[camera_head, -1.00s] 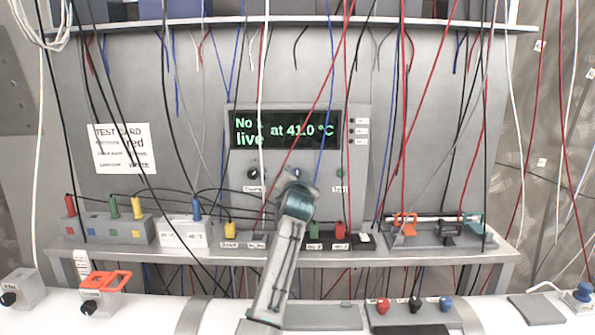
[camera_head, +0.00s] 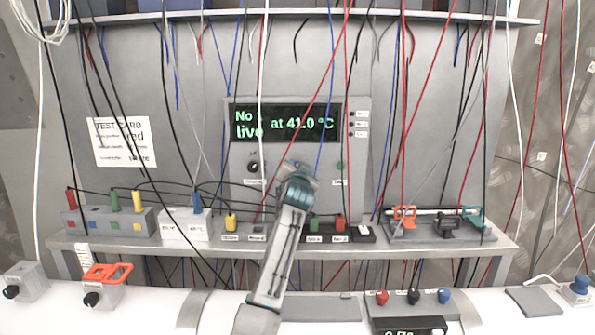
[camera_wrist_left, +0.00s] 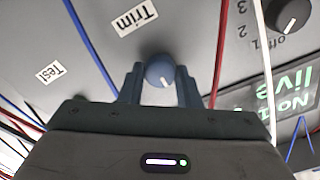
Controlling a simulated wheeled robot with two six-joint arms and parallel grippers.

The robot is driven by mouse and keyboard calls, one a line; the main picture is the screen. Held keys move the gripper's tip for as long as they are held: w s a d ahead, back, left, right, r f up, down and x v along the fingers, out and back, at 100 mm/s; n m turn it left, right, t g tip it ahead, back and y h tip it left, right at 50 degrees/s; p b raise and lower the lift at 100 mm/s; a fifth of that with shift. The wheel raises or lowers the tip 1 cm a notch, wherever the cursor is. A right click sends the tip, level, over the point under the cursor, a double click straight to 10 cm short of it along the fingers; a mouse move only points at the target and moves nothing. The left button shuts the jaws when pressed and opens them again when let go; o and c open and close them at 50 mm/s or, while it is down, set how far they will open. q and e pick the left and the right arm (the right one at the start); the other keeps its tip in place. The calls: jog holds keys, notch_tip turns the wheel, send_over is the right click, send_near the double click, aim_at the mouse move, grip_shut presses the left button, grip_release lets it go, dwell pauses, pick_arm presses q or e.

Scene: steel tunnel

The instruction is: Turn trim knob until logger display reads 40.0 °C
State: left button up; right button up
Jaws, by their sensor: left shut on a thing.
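The logger display (camera_head: 285,122) has green text that reads "live at 41.0 °C"; a red cable crosses it. In the left wrist view part of the display (camera_wrist_left: 293,98) shows at the right edge. The blue-grey trim knob (camera_wrist_left: 160,70), with a white pointer mark, sits below the label "Trim" (camera_wrist_left: 134,17) in that picture. My left gripper (camera_wrist_left: 160,84) is shut on the knob, one finger on each side. In the head view my left gripper (camera_head: 298,170) is at the panel under the display and largely hides the knob. My right gripper is not in view.
A dark selector knob (camera_wrist_left: 290,15) is near the trim knob. Red, blue, black and white cables hang before the panel. A shelf (camera_head: 350,246) below holds coloured plugs, a white block (camera_head: 186,228) and a clamp rig (camera_head: 440,225). A test card (camera_head: 125,142) hangs at left.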

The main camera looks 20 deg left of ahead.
pick_arm(q)
jog(key=n+b, duration=1.1)
jog(key=shift+a, duration=0.1)
jog(key=shift+n, duration=0.4)
dwell(0.4)
jog(key=o, duration=1)
jog(key=shift+c, duration=0.2)
jog(key=shift+s, duration=0.1)
